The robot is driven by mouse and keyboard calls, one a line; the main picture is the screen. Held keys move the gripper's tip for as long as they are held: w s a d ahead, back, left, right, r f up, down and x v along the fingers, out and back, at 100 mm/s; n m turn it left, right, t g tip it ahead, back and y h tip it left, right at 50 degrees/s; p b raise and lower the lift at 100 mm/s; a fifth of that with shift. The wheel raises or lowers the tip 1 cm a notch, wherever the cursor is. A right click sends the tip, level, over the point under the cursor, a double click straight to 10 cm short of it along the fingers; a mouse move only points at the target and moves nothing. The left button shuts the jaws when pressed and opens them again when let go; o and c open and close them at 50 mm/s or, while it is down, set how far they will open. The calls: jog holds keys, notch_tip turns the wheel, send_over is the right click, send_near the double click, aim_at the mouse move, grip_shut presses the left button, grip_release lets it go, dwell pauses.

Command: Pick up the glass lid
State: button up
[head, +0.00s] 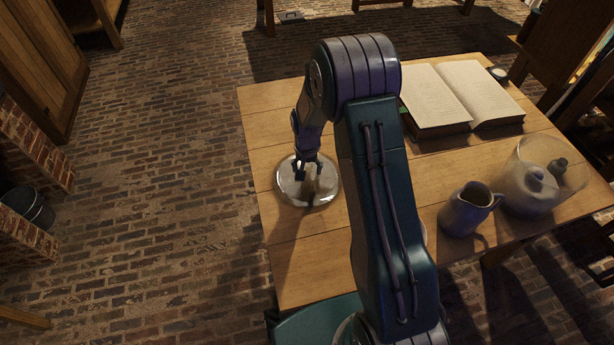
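A round clear glass lid (288,190) lies on the left part of the wooden table. My gripper (309,172) points down right over the middle of the lid. Its two dark fingers show apart, one on each side of a pale patch that may be the lid's knob. I cannot make out whether the fingertips touch the glass. The gripper hides part of the lid's centre and far side.
On the wooden table (262,125), an open book (440,95) lies at the back. A grey jug (465,212) and a large glass jar (570,185) around a pale vessel (530,190) stand at right. My arm crosses the table's middle. The table's left edge is clear.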

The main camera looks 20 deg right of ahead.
grip_shut()
jog(key=shift+r, duration=0.1)
